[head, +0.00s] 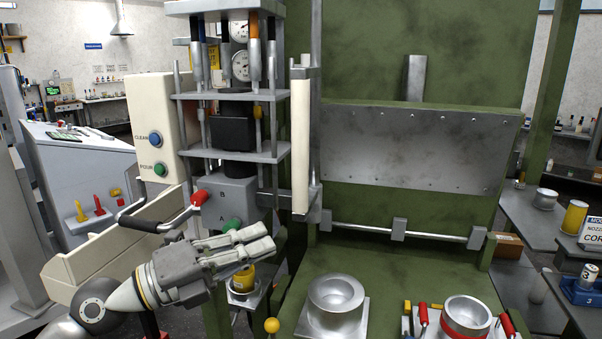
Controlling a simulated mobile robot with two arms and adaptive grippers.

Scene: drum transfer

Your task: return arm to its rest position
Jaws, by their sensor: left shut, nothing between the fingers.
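My left gripper (262,243) is shut and empty. Its arm comes in from the lower left, and the fingers point right. They show just above a yellow cylinder (243,278) on a small metal stand, partly covering it. I cannot tell whether the gripper touches any of these. My right gripper is not in view.
A metal cup (336,300) and a second cup with a red band (466,316) stand on the green machine's bed at the front. A cream panel with CLEAN and POUR buttons (157,125) is behind. A yellow knob (272,325) sticks up near the front edge.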

